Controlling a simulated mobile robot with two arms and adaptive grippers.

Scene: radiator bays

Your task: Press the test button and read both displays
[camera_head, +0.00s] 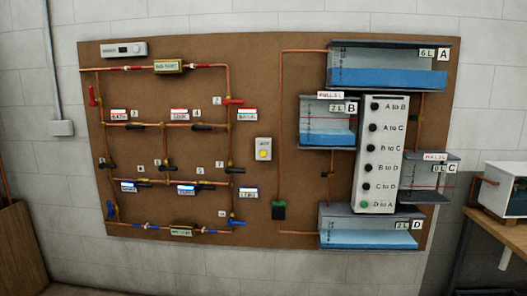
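A wall-mounted brown board (262,90) carries copper pipes and tanks. A pale box (263,143) at its middle has a round yellow button (263,154); its small label is too blurred to read surely. A white unit (124,49) at the top left has a small dark display window; its reading is illegible. A framed pale-green plate (168,66) sits on the top pipe and a similar one (181,231) on the bottom pipe. Their text is too small to read, and I cannot tell whether they are displays. Neither of my grippers is in view.
Red, black and blue valve handles line the pipes. A wooden table (494,235) with a white box (502,188) stands at right.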

